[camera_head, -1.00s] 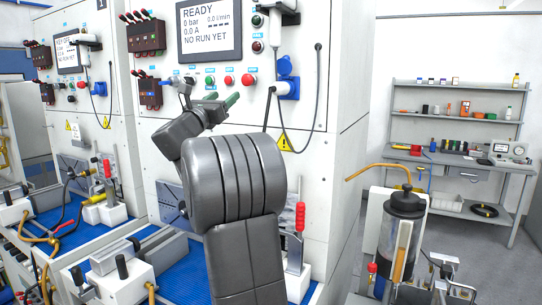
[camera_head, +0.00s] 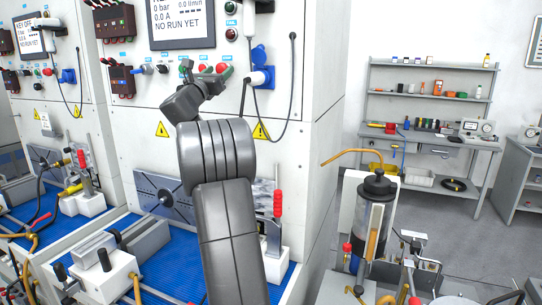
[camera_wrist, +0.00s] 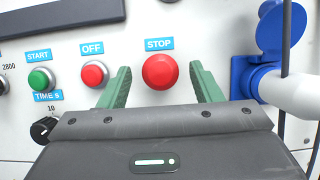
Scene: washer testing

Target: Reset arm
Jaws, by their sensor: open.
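My gripper (camera_wrist: 161,88) is open in the wrist view, its two green fingers apart and empty. The red STOP button (camera_wrist: 161,71) shows between the fingertips; I cannot tell whether anything touches it. In the head view my gripper (camera_head: 206,72) is small and held up at the washer tester's front panel (camera_head: 290,130), with my grey arm reaching up to it from below. The red OFF button (camera_wrist: 95,74) is just left of the left finger, and the green START button (camera_wrist: 41,79) is farther left.
A blue socket with a white plug (camera_wrist: 283,85) sits right of my gripper. Its cable (camera_head: 291,90) hangs down the panel. Below are a blue bench mat (camera_head: 180,270) and a clamp with a red handle (camera_head: 277,204). A clear cylinder unit (camera_head: 372,225) stands at right.

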